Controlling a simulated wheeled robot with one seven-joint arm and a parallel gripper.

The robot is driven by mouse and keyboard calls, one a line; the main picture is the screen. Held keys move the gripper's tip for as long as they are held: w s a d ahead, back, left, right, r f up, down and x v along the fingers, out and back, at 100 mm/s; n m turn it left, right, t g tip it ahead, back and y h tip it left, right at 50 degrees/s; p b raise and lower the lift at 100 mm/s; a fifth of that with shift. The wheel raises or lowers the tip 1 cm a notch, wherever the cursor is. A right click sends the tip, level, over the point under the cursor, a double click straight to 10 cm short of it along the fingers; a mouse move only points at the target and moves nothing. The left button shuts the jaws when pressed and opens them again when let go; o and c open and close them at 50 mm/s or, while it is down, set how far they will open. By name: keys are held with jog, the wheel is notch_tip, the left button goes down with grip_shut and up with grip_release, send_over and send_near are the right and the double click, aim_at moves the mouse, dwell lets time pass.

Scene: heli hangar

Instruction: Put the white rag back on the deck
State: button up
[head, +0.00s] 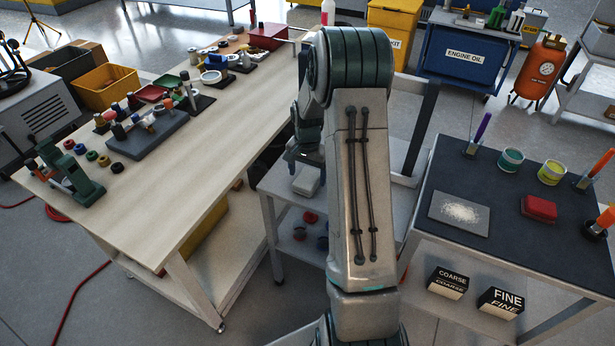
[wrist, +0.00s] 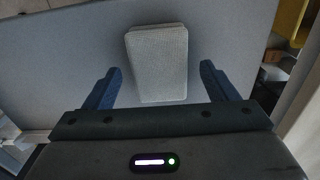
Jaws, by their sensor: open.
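The white rag (wrist: 158,62) is a folded pale block with a woven texture, lying on a light grey deck (wrist: 225,35) in the wrist view. In the head view the rag (head: 307,181) lies on the upper deck (head: 275,187) of a small cart, partly behind my arm. My gripper (wrist: 160,85) is open, with its blue fingers on either side of the rag's near end and gaps on both sides. In the head view my gripper (head: 303,150) is just above the rag, partly hidden by my arm. I cannot tell whether the fingers touch the deck.
A long wooden workbench (head: 185,190) with tools and parts stands to the left. A dark-topped table (head: 475,190) with cups, a red block and a powdery plate stands to the right. The cart's lower shelf (head: 290,245) holds red and dark items. A grey upright frame (head: 422,130) rises beside my arm.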

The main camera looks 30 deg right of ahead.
aim_at(307, 178)
notch_tip(307, 178, up, 10)
jog(key=s+a+r+n+t, duration=0.1)
jog(key=s+a+r+n, duration=0.4)
jog(key=s+a+r, duration=0.6)
jog(key=s+a+n, duration=0.2)
jog(key=s, duration=0.5)
jog(key=s+a+n+t, duration=0.1)
jog(key=s+a+n, duration=0.2)
jog(key=s, duration=0.4)
jog(key=shift+s+f, duration=0.15)
jog(key=shift+f, duration=0.25)
jog(key=shift+p, duration=0.3)
notch_tip(307, 178, up, 7)
jog(key=p, duration=0.6)
jog(key=shift+t, duration=0.4)
jog(key=shift+d+f, duration=0.1)
